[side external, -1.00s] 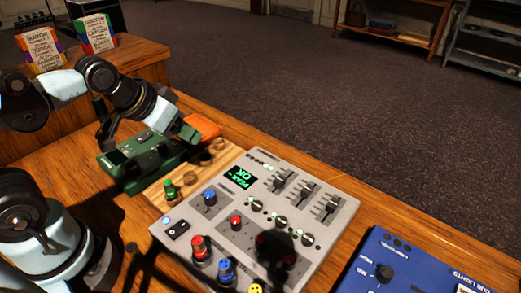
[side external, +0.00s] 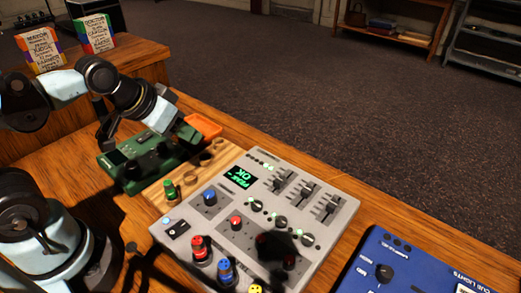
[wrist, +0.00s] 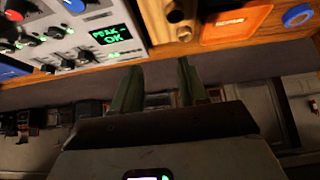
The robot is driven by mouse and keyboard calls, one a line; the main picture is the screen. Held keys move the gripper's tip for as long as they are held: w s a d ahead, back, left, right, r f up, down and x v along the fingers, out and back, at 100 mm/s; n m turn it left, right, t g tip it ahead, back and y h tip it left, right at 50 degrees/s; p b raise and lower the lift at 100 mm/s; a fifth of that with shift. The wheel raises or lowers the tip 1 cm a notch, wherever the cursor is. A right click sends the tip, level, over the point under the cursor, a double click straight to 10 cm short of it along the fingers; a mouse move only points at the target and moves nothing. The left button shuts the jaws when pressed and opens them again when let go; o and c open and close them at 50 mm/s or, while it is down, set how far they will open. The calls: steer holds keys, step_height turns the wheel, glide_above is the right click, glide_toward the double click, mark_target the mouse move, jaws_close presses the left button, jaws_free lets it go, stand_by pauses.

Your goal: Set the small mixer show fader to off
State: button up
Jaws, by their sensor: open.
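The grey mixer (side external: 225,205) lies on the wooden desk, with a green "PEAK - OK" screen (side external: 241,177) and coloured knobs. Three sliding faders (side external: 303,190) sit along its far right side; their labels are too small to read, so I cannot tell which is the show fader. In the wrist view the mixer (wrist: 140,48) fills the upper left. My gripper (side external: 188,131) is open and empty, above the far left end of the desk, beyond the mixer and apart from it. Its two green fingers (wrist: 158,72) show spread in the wrist view.
A green device (side external: 135,162) and an orange tray (side external: 207,126) are near my gripper. A wooden block with round holes (side external: 205,158) borders the mixer. A blue cue-lights box (side external: 400,268) lies at the lower right. Two labelled cartons (side external: 97,34) stand at the back left.

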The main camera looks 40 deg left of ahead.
steer(key=shift+o, duration=0.2)
step_height(320, 180, up, 2)
steer(key=g, duration=0.7)
glide_above(333, 203)
step_height(333, 203, down, 11)
steer(key=shift+f, duration=0.2)
jaws_close()
